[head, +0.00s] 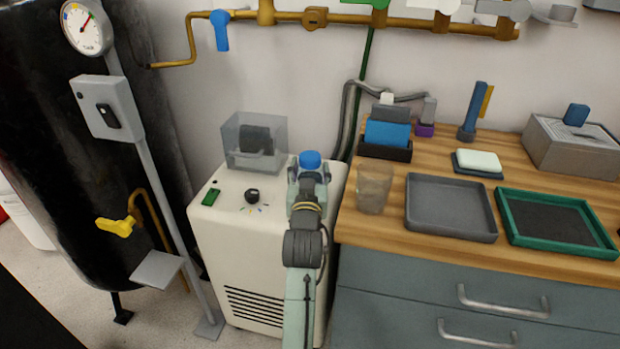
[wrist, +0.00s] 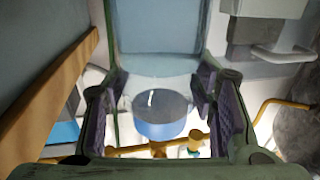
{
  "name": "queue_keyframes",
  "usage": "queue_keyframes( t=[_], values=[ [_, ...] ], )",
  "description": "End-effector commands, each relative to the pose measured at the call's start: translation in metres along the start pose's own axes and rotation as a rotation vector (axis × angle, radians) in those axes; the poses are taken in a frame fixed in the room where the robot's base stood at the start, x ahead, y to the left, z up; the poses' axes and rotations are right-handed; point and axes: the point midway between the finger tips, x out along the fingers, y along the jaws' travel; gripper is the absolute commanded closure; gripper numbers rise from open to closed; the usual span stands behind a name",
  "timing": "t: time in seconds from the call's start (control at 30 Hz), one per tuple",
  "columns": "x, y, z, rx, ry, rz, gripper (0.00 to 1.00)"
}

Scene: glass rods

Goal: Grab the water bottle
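The water bottle (head: 310,159) shows in the head view mainly as a blue cap above the white cabinet's right rear; its body is hidden behind my gripper. My gripper (head: 309,176) is right at it, with one finger on each side of the cap. In the wrist view the bottle's blue cap (wrist: 160,131) appears between the purple-padded fingers of my gripper (wrist: 160,88). The fingers are spread, with some room showing beside the cap. I cannot tell whether either pad touches the bottle's body.
A clear box (head: 254,142) stands on the white cabinet (head: 232,205), left of my gripper. To the right, a wooden counter (head: 390,230) holds a glass beaker (head: 374,189), a grey tray (head: 450,232) and a green-rimmed tray (head: 556,247). A yellow pipe (head: 345,18) runs along the wall.

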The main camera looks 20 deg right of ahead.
Motion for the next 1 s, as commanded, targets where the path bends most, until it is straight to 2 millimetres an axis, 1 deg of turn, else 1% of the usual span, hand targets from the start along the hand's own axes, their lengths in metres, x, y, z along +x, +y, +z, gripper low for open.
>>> queue_keyframes(
  t=[0.03, 0.07, 0.4, 0.5, 0.77, 0.87, 1.0],
  values=[
    [0.0, 0.0, 0.0, 0.0, 0.0, 0.0, 0.55],
    [0.0, 0.0, 0.0, 0.0, 0.0, 0.0, 0.57],
    [0.0, 0.0, 0.0, 0.0, 0.0, 0.0, 0.8],
    [0.0, 0.0, -0.001, 0.0, 0.002, 0.0, 0.85],
    [0.0, 0.0, -0.003, 0.0, 0.002, 0.0, 0.85],
    [0.002, -0.001, -0.007, 0.0, 0.002, 0.0, 0.85],
    [0.006, -0.002, -0.021, 0.0, 0.003, -0.001, 0.85]
  ],
)
